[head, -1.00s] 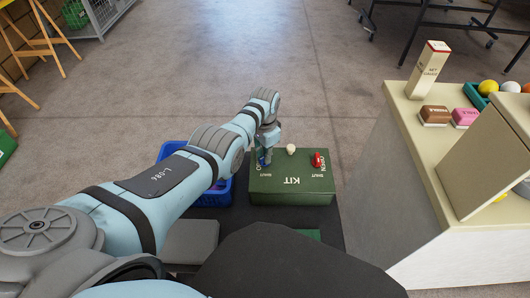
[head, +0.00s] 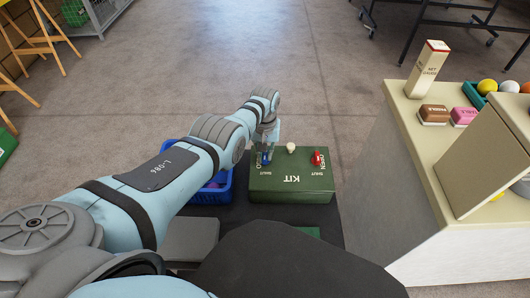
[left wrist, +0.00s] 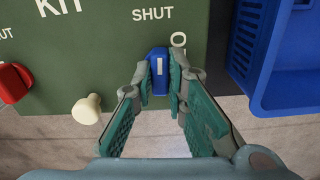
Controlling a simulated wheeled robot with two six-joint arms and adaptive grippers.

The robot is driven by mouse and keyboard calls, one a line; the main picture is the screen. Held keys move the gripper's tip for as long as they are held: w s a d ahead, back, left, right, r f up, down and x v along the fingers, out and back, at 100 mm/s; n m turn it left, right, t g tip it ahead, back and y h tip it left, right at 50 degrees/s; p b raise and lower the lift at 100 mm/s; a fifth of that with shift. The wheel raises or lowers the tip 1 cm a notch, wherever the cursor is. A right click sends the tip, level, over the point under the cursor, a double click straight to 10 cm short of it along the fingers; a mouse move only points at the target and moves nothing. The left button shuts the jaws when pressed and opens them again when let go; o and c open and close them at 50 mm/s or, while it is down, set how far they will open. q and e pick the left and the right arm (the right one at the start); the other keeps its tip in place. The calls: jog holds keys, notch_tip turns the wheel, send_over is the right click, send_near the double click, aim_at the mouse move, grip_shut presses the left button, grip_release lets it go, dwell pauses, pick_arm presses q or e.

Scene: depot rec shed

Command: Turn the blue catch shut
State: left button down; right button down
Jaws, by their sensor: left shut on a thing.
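The green kit box (head: 290,184) lies flat with its lettering facing up. The blue catch (head: 266,158) is on its left part in the head view, and it also shows in the left wrist view (left wrist: 158,66). There its long side runs up the picture, with its upper end below the word SHUT and the O of a partly hidden word to its right. My left gripper (left wrist: 160,82) is closed on the blue catch, a finger on each side. In the head view my left gripper (head: 266,146) partly hides the far side of the catch. My right gripper is not in view.
A red catch (head: 317,158) and a cream knob (head: 291,148) are on the same box. A blue basket (head: 211,196) stands close beside the box at left. The floor beyond is open.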

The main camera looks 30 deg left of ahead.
aim_at(265, 155)
pick_arm(q)
jog(key=shift+n, duration=0.5)
jog(key=c, duration=1.6)
grip_release()
notch_tip(265, 155, up, 12)
